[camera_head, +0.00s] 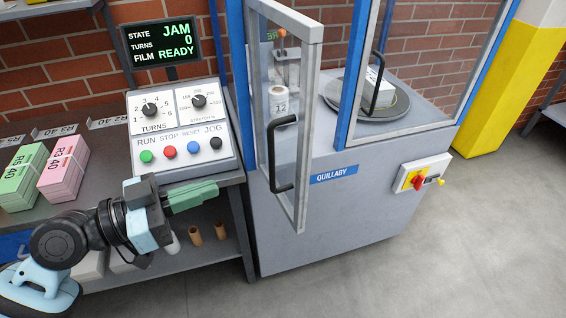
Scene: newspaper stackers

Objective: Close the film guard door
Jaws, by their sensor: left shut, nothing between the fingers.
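The film guard door (305,130) is a clear panel in a grey metal frame on the front of the grey wrapping machine (345,210). It stands swung open toward me, with a black bar handle (272,153) on it. The door opening shows to its right, with a film roll (280,106) inside and a round turntable (393,108) bearing a white bundle. My left gripper (213,193) is shut and empty, its green fingers pointing right, in front of the bench and left of the door, apart from the handle. My right gripper is not in view.
A control panel (182,133) with knobs and coloured buttons stands on the bench behind my left gripper. Its display (162,42) reads JAM. Green and pink paper stacks (64,169) lie at left. A yellow and red switch (421,178) juts from the machine front. Floor at right is clear.

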